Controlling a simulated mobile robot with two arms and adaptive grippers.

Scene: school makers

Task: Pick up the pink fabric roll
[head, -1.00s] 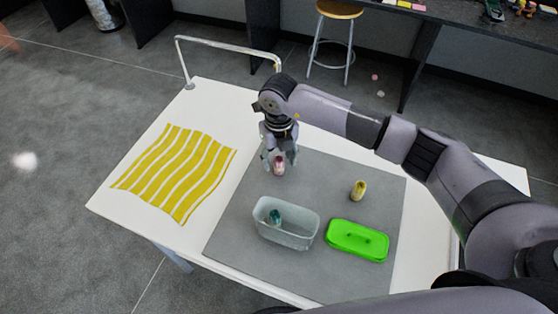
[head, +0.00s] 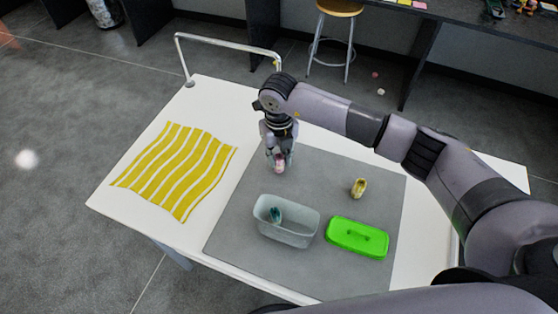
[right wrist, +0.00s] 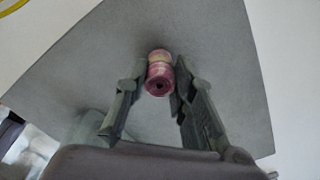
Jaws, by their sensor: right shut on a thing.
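The pink fabric roll (head: 279,167) is near the far edge of the grey mat. My right gripper (head: 279,161) is above it with its fingers shut around it. In the right wrist view the pink roll (right wrist: 159,76) sits between the two fingertips (right wrist: 160,80), one on each side. Its end with a dark hole faces the camera. I cannot tell whether the roll is clear of the mat. My left gripper is not in view.
A translucent bin (head: 287,235) with a teal roll (head: 275,214) inside stands on the grey mat (head: 232,252). A green lid (head: 357,239) and a yellow roll (head: 359,187) are to its right. Yellow striped fabric (head: 176,170) lies left on the white table (head: 112,201).

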